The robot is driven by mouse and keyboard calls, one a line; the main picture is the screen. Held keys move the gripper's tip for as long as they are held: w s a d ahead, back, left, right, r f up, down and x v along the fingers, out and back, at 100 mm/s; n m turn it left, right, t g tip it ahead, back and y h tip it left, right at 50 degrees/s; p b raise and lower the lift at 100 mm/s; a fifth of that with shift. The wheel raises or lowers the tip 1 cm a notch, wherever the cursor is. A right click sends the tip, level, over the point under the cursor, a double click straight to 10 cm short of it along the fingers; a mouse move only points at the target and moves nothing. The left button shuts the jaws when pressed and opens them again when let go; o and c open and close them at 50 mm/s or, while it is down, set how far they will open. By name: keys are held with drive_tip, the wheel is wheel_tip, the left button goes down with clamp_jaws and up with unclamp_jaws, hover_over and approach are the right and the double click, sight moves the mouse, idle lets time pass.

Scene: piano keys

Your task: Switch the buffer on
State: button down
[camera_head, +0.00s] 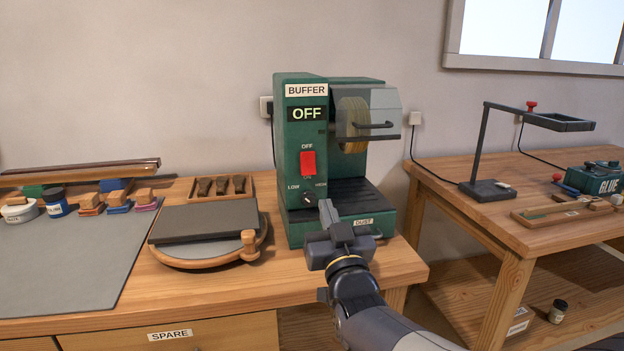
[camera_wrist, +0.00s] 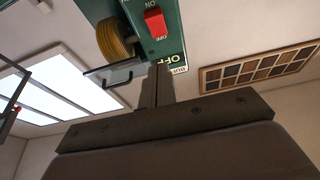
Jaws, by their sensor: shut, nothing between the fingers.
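The buffer (camera_head: 294,215) is a green machine on the wooden bench, with a tan wheel (camera_head: 353,124) behind a clear guard. Its display (camera_head: 307,114) reads OFF. A red rocker switch (camera_head: 307,163) sits below, under an OFF label, with a LOW-to-high knob (camera_head: 308,198) beneath it. My gripper (camera_head: 326,210) is shut and empty, in front of the machine, below and slightly right of the switch. In the wrist view the red switch (camera_wrist: 156,23) shows beyond my shut fingertips (camera_wrist: 160,68). I cannot tell whether the fingers touch the machine.
A round wooden stand with a dark slab (camera_head: 205,220) and a small tray of dark pieces (camera_head: 221,187) lie left of the buffer. A grey mat (camera_head: 75,262) covers the bench's left. A second bench with a lamp (camera_head: 487,188) and glue pot (camera_head: 594,178) stands right.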

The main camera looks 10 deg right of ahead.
approach(309, 167)
wheel_tip(309, 167, up, 4)
drive_tip(key=w, duration=0.2)
drive_tip(key=shift+w+f, duration=0.35)
drive_tip(key=shift+w, duration=0.2)
drive_tip(key=shift+w+f, duration=0.35)
drive_tip(key=shift+w, duration=0.2)
drive_tip(key=shift+w+f, duration=0.25)
drive_tip(key=shift+w, duration=0.35)
drive_tip(key=shift+f, duration=0.1)
